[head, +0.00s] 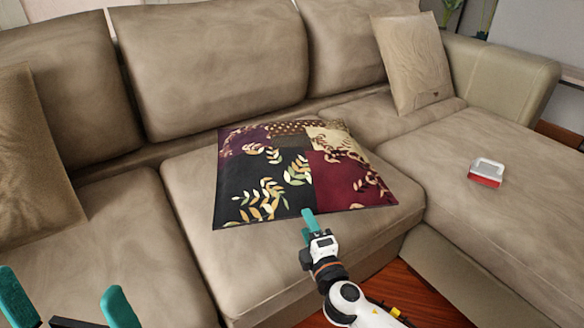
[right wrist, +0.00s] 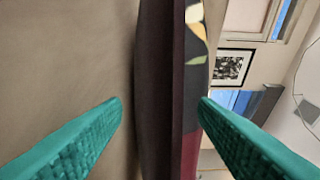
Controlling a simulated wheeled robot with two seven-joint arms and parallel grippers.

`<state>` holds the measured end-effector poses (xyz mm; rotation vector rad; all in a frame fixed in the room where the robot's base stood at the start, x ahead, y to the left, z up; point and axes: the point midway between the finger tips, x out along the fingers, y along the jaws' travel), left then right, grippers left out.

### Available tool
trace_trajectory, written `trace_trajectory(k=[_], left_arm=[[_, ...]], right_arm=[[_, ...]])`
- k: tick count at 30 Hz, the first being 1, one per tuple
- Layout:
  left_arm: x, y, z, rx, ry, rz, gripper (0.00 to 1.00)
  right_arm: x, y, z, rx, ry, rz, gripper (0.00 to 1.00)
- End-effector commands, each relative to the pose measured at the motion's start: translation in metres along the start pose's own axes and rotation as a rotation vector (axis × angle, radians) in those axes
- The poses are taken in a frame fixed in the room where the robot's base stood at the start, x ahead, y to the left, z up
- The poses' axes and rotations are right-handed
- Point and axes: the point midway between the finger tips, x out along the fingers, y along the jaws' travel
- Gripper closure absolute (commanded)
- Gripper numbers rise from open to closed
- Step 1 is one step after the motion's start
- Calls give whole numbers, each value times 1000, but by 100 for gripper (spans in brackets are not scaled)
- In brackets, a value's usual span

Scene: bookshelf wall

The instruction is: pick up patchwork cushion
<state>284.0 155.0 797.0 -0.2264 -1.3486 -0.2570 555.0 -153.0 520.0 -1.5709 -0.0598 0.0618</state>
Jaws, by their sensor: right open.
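The patchwork cushion (head: 290,172) lies flat on the middle seat of the sofa, with black, maroon, purple and cream patches and leaf prints. My right gripper (head: 308,220) is at the cushion's front edge, its teal fingers open. In the right wrist view the cushion's edge (right wrist: 165,80) runs between the two spread fingers (right wrist: 160,115), with no clear grip on it; contact cannot be told. My left gripper (head: 68,300) is open and empty at the bottom left, away from the cushion.
The beige sofa (head: 100,215) has tall back cushions behind. A plain beige pillow (head: 412,65) leans at the back right and a brown one (head: 35,155) at the left. A small red and white box (head: 487,173) lies on the right seat. Wooden floor shows in front.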

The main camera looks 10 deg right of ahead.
Motion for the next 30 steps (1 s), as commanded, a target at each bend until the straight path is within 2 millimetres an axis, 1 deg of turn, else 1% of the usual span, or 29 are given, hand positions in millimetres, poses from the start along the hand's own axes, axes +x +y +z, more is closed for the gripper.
trace_trajectory(k=[7, 9, 12, 20, 21, 23, 30], left_arm=[[-10, 0, -3, 1, -1, -1, 0], [-10, 0, -4, 2, -6, -5, 0], [-5, 0, -7, 4, -17, -11, 0], [1, 1, -5, 6, -35, -13, 0], [1, 1, -5, 6, -36, -13, 0], [0, 1, -4, 6, -35, -12, 0], [0, 1, -4, 5, -32, -11, 0]], right_arm=[[31, -2, 1, -1, 0, -4, 46], [40, -2, 1, -1, 0, -4, 46], [49, -2, 1, 0, 0, -2, 46], [51, -3, 1, 1, -1, 0, 46], [51, -3, 1, 1, -1, 0, 49], [51, -3, 1, 1, -1, 0, 59], [51, -3, 1, 1, -1, 0, 98]])
